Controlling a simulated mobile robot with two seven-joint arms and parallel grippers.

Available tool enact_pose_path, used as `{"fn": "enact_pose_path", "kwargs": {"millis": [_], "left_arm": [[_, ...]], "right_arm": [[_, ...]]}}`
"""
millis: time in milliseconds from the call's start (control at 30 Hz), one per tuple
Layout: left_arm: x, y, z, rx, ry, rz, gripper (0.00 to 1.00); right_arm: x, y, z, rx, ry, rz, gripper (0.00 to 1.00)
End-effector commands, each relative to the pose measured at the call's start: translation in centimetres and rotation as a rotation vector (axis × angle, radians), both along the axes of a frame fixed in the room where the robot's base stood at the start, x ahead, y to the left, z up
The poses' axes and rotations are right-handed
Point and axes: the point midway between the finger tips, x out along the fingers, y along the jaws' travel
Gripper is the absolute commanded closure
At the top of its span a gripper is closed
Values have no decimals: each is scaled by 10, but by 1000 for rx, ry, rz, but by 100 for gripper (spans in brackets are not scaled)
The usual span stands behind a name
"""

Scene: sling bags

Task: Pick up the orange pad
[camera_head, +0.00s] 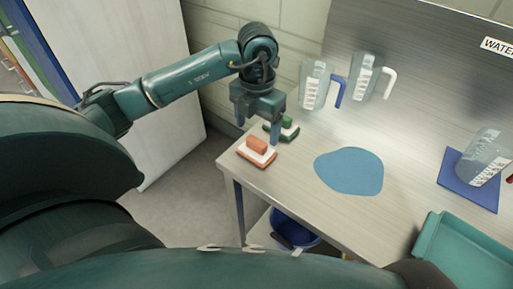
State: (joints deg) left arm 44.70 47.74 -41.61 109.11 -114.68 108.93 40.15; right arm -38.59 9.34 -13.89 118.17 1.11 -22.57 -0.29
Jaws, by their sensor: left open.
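The orange pad (257,152) lies near the left corner of the table, a white layer showing along its edge and a raised orange block on top. A green pad (288,127) of similar shape lies just behind it. My left gripper (258,131) points down over this corner, its fingers apart and empty. The fingers are just behind and above the orange pad, and the right finger partly covers the green pad. I cannot tell the exact height of the fingertips above the pads. My right gripper is not in view.
The table (300,192) holds a flat blue patch (349,171). A jug with a blue handle (315,88) and one with a white handle (369,77) are at the back wall. Another jug (484,158) is on a blue mat (455,190). A teal tray (428,240) is front right. A blue bucket (305,238) is below.

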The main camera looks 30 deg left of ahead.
Motion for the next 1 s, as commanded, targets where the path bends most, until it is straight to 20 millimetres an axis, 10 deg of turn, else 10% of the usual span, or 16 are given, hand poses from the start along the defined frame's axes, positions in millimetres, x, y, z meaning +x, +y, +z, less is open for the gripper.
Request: {"fn": "enact_pose_path", "kwargs": {"millis": [700, 1000], "left_arm": [[1, 2, -54, -2, 0, -2, 24], [1, 2, -53, -2, 0, -2, 49]], "right_arm": [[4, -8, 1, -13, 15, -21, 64], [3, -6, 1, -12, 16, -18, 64]]}}
